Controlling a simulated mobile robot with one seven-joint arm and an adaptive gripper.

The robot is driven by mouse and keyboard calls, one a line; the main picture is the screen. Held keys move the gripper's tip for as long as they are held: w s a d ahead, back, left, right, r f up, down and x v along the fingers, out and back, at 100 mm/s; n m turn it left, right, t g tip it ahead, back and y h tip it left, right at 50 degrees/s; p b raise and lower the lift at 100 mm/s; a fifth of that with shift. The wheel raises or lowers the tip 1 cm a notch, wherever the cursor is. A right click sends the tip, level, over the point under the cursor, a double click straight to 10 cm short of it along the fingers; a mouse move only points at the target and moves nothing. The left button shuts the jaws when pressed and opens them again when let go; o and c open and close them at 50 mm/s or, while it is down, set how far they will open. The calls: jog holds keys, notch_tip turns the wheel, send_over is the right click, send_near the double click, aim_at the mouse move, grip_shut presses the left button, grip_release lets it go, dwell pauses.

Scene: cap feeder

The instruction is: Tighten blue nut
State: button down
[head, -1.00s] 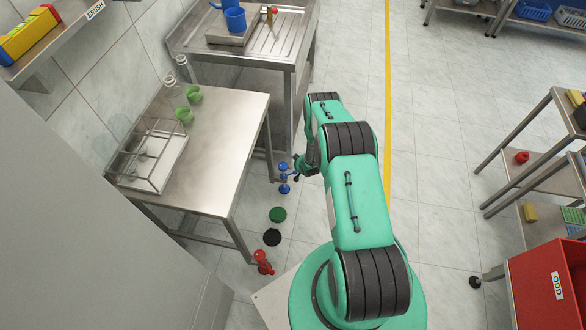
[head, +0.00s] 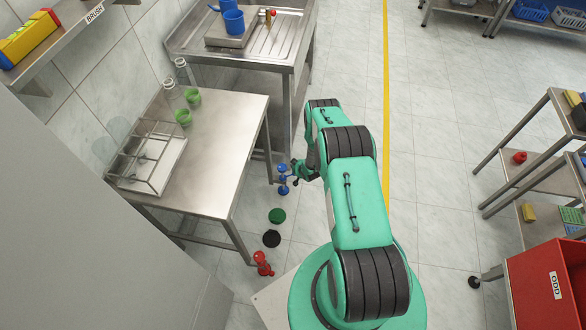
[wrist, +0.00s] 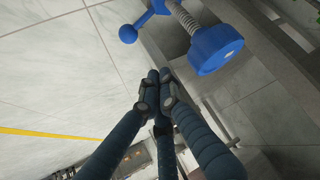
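The blue nut assembly shows in the wrist view as a blue round knob (wrist: 215,48) on a grey threaded rod (wrist: 183,16), with a blue ball-ended arm (wrist: 129,33) at the rod's other side. Which blue part is the nut, and how tight it is, I cannot tell. In the head view the blue assembly (head: 283,180) is small, just right of the steel table. My gripper (wrist: 160,77) has its dark fingers brought together at the tips, with nothing seen between them. The fingertips are beside and below the blue parts in the wrist view, apparently apart from them.
A green disc (head: 277,215), a black disc (head: 271,239) and a red fitting (head: 262,264) line up below the blue assembly. The steel table (head: 225,145) with a wire rack (head: 146,157) stands to the left. Open floor lies right of my arm.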

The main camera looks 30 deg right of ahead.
jog(key=b+x, duration=0.3)
jog(key=x, duration=0.7)
jog(key=shift+s+a+f+b, duration=0.15)
jog(key=shift+s+a, duration=0.05)
jog(key=shift+s, duration=0.8)
jog(key=shift+s+a+f+b, duration=0.15)
jog(key=shift+s, duration=0.85)
